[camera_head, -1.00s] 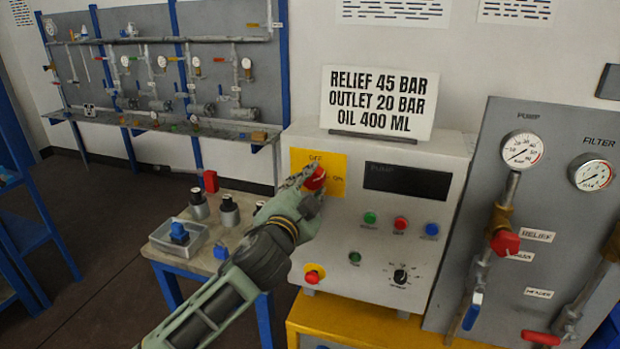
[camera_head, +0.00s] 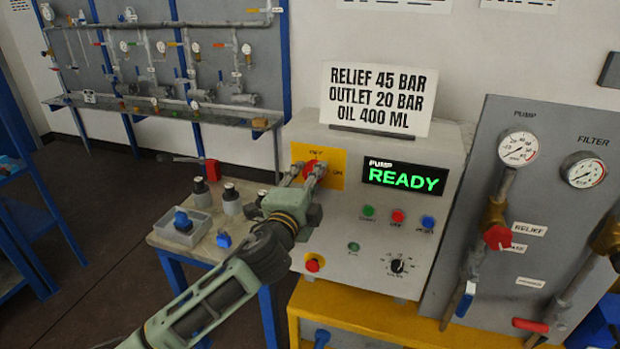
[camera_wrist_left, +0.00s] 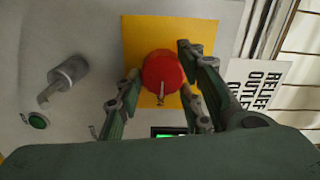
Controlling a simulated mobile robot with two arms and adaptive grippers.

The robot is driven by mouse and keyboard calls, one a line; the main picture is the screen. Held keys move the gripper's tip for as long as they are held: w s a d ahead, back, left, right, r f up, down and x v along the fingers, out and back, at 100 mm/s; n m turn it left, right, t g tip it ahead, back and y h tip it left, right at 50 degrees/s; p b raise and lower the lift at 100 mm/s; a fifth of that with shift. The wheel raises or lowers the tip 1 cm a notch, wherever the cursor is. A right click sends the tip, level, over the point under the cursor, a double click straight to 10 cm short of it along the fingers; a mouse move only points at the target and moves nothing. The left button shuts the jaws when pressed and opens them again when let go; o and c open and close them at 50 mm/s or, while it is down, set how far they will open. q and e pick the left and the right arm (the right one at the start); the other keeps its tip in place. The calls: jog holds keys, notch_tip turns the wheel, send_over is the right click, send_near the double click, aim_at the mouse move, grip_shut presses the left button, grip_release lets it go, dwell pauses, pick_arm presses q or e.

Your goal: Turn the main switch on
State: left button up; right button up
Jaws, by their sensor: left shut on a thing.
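The main switch (camera_head: 313,167) is a red knob on a yellow plate (camera_head: 334,158) at the upper left of the grey control box's front. It also shows in the left wrist view as a round red knob (camera_wrist_left: 162,73) with a pale pointer mark. My right gripper is not in view.
Green, red and blue buttons (camera_head: 398,216), a black selector (camera_head: 397,265) and a red emergency knob (camera_head: 313,263) sit lower on the box. A small table (camera_head: 180,241) with vessels stands left. A gauge panel (camera_head: 500,220) with valves stands right.

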pick_arm(q)
jog(key=shift+f, duration=0.5)
jog(key=o, duration=1)
jog(key=shift+c, duration=0.2)
jog(key=shift+o, duration=0.7)
jog(key=shift+a+r, duration=0.1)
jog(key=shift+r, duration=0.15)
jog(key=shift+s, duration=0.1)
jog(key=v, duration=1.2)
